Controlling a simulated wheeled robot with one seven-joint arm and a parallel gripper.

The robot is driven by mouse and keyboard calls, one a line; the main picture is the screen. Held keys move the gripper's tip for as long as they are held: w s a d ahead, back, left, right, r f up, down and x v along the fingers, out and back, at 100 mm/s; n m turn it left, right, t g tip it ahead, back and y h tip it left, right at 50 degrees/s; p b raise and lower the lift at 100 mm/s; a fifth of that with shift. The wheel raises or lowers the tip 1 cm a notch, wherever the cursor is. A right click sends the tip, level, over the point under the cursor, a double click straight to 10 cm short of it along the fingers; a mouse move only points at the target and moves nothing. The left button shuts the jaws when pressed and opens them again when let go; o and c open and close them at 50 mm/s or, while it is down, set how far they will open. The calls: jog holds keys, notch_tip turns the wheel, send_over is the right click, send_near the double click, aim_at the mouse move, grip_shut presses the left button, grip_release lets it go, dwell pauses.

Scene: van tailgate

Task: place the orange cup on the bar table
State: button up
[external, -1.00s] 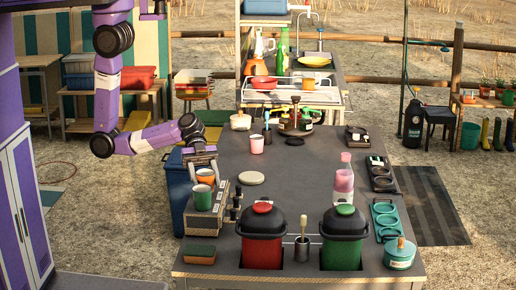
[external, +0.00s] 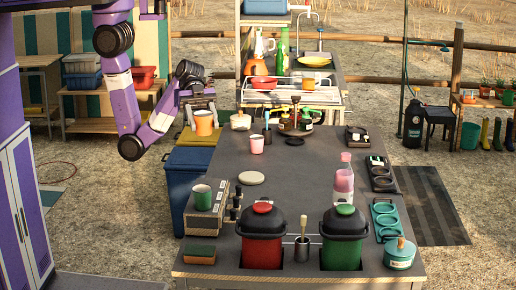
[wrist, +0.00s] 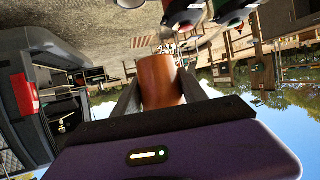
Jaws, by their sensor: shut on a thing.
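The orange cup (external: 204,124) is in my gripper (external: 199,106), in the air above the left back part of the scene in the external view. In the wrist view the cup (wrist: 160,78) sits between my two dark fingers, which are shut on it. It looks upright in the external view and is clear of the dark worktop (external: 300,180). I cannot tell which surface is the bar table; the dark worktop and the back counter (external: 335,85) are both in view.
A blue bin (external: 186,178) stands left of the worktop.

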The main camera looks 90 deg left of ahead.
jog(key=w+a+f+n+t+y+b, duration=0.1)
jog(key=w+a+f+n+t+y, duration=0.2)
jog(key=w+a, duration=0.6)
jog(key=w+a+f+n+t+y+b, duration=0.15)
jog(key=w+a+n+t, duration=0.25)
jog(key=w+a, duration=0.5)
jog(key=n+t+y+b, duration=0.1)
jog(key=n+t+y, duration=0.1)
jog(key=n+y, duration=0.55)
send_over(302, 175)
notch_tip(302, 175, down, 4)
jog(key=shift+m+y, duration=0.25)
jog(key=shift+y, duration=0.05)
jog(key=f, duration=1.9)
jog(key=shift+a+f, duration=0.15)
jog(key=shift+a, duration=0.05)
jog(key=shift+f, duration=0.2)
jog(key=o, duration=1.4)
jog(key=shift+r, duration=0.2)
